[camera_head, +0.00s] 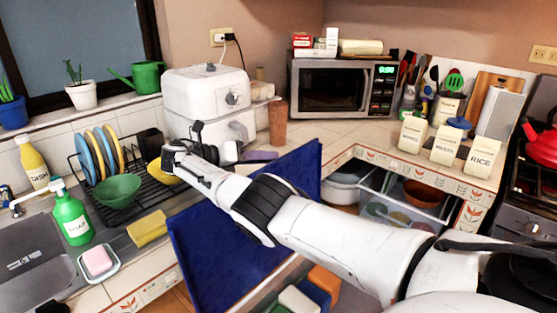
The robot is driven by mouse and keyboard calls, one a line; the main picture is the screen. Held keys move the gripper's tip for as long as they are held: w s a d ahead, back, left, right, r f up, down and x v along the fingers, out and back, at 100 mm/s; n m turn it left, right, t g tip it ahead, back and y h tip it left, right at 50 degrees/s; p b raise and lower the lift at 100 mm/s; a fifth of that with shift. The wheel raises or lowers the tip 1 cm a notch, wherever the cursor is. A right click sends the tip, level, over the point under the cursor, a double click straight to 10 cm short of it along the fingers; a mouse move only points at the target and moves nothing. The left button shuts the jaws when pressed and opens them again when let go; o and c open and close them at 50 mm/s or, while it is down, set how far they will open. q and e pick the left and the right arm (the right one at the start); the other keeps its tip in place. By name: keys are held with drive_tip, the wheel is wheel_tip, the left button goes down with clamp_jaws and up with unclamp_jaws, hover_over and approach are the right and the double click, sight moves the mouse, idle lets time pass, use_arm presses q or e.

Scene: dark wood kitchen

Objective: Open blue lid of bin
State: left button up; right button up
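The blue lid (215,243) is a large flat panel standing raised and tilted between the sink counter and the right-hand counter. The bin's light rim (262,287) shows below it, with its inside partly visible and the rest cut off by the bottom edge. My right arm comes in from the right and crosses in front of the lid, covering its middle. My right gripper (176,160) is beyond the lid's left side, near the dish rack; its fingers are small and dark, so I cannot tell their opening or any contact with the lid. My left gripper is not identifiable in view.
Left of the lid are a dish rack with plates and a green bowl (119,190), a yellow sponge (147,228) and a green soap bottle (71,215). A white air fryer (205,95) stands behind the gripper. An open drawer (440,208) juts out at right.

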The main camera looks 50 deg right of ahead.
drive_tip(key=shift+b+v, duration=0.45)
drive_tip(key=shift+v, duration=1.25)
